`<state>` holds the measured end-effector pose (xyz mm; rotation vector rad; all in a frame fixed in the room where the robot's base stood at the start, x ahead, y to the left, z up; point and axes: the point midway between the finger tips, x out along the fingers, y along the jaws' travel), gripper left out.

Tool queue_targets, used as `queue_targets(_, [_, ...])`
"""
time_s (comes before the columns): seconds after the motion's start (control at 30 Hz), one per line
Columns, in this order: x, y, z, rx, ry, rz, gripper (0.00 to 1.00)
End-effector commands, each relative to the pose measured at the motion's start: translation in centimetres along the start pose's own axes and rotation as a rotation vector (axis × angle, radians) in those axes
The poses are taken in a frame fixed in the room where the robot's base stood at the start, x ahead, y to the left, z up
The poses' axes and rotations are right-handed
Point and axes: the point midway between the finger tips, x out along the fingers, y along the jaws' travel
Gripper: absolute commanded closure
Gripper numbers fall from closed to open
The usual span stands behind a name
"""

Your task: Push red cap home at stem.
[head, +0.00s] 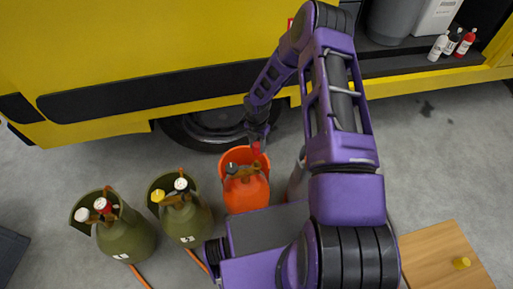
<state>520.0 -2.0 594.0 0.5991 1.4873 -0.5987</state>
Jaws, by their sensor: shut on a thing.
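My gripper (256,143) points down over the orange cylinder (246,193) in the head view. It is shut on a small red cap (256,151). The cap is at the right side of the cylinder's brass valve (244,171), by the stem there. The stem itself is hidden, and I cannot tell whether the cap touches it or how far on it sits. A dark cap (231,168) is on the valve's left side. An orange collar (235,155) rises around the valve.
Two green cylinders (127,239) (187,222) with capped valves stand left. A grey cylinder (297,182) is partly hidden by my arm. A yellow vehicle (110,60) stands behind. A wooden table (430,250) with a yellow cap (461,263) is at right.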

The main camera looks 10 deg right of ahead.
Motion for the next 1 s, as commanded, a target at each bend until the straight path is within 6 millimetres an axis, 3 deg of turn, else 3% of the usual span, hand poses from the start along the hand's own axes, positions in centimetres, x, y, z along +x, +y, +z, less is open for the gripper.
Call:
queue_targets(0.2, [1.8,0.2,-0.1,-0.151,-0.001,0.0,1.0])
queue_targets(0.73, [5.2,0.2,-0.1,-0.154,-0.001,0.0,1.0])
queue_targets(1.0, [5.6,0.2,-0.1,-0.153,-0.001,0.0,1.0])
